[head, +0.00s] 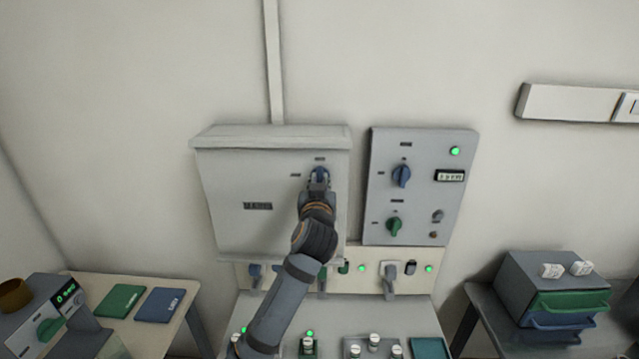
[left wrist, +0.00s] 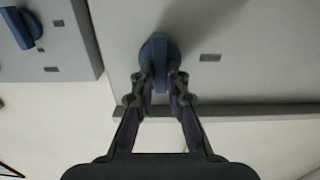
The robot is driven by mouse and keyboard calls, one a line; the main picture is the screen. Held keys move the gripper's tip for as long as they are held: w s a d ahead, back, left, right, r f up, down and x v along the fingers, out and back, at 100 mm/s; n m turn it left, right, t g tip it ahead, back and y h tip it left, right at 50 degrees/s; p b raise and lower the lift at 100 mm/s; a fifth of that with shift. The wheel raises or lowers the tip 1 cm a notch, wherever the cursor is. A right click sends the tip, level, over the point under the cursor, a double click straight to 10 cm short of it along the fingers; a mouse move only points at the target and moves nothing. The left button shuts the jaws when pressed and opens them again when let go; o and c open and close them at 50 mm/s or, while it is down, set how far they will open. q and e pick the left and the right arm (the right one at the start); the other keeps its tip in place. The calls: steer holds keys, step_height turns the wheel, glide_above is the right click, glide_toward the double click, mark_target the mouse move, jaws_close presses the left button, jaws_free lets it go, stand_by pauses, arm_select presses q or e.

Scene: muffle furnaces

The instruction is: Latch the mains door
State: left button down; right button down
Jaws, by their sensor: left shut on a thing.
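The mains door (head: 240,210) is the grey front of a wall box and looks closed against it. Its blue latch knob (head: 319,173) is near the door's upper right, with small dark labels above and to its left. In the left wrist view the same blue knob (left wrist: 155,50) stands between my fingertips. My left gripper (head: 318,185) is shut on the knob's grip, and the arm hides part of the door's lower right. The left gripper also shows in the left wrist view (left wrist: 160,88). My right gripper is not in view.
A control panel (head: 420,215) with blue and green knobs is right of the box. Below are sockets with plugs (head: 390,278) and a bench with small white-topped items. A side table with booklets (head: 160,305) is left; a drawer unit (head: 550,285) is right.

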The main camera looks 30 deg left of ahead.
arm_select(q)
steer(key=shift+f+n+b, duration=0.1)
steer(key=shift+n+b, duration=0.2)
steer(key=shift+b, duration=0.25)
steer(key=shift+s+a+f+n+b, duration=0.1)
steer(key=shift+n+b, duration=2.75)
steer(key=shift+b, duration=0.3)
steer(key=shift+s+a+f+n+b, duration=0.1)
steer(key=shift+n+b, duration=2.7)
steer(key=shift+b, duration=0.35)
steer(key=shift+a+f+n+b, duration=0.1)
steer(key=shift+n+b, duration=2.75)
steer(key=shift+b, duration=0.3)
steer(key=c, duration=1.3)
jaws_free()
steer(key=shift+c, duration=0.2)
steer(key=shift+d+r, duration=0.1)
